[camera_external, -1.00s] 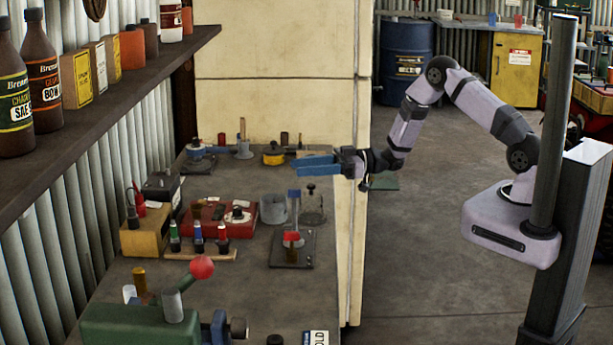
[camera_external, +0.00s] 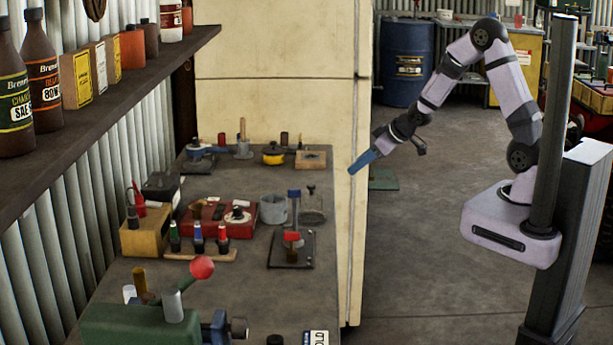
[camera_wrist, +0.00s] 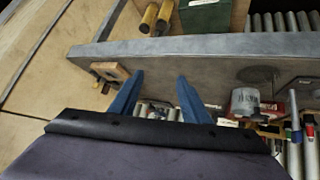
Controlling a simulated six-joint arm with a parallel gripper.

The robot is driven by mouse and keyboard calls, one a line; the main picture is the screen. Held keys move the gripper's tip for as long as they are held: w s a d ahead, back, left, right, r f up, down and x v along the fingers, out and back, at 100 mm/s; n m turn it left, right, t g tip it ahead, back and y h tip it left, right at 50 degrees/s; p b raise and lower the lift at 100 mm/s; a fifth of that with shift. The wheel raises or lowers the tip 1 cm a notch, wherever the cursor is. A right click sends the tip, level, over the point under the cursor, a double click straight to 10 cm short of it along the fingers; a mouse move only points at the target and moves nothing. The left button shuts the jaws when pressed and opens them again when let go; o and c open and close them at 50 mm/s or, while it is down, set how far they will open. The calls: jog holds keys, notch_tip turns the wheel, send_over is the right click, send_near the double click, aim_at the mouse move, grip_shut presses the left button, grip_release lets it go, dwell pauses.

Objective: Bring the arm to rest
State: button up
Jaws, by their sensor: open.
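My gripper (camera_external: 362,160) has blue fingers and hangs in front of the cream cabinet, to the right of the workbench, pointing down and to the left. In the wrist view my gripper (camera_wrist: 158,82) shows two blue fingers spread apart with nothing held between them.
On the bench stand a grey cup (camera_external: 273,209), a dark plate (camera_external: 305,252) with a red-topped piece, a red box (camera_external: 243,214) and a green vise (camera_external: 140,325). The cream cabinet (camera_external: 280,100) is close behind my gripper. The floor (camera_external: 450,270) in front is clear.

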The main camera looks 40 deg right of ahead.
jog(key=s+d+m+g+h, duration=0.1)
jog(key=s+g, duration=0.3)
jog(key=s, duration=1)
jog(key=s+d+f+m+g, duration=0.1)
jog(key=s+d+m+g, duration=0.2)
jog(key=s, duration=1.1)
jog(key=shift+g+h, duration=0.4)
jog(key=shift+g, duration=0.5)
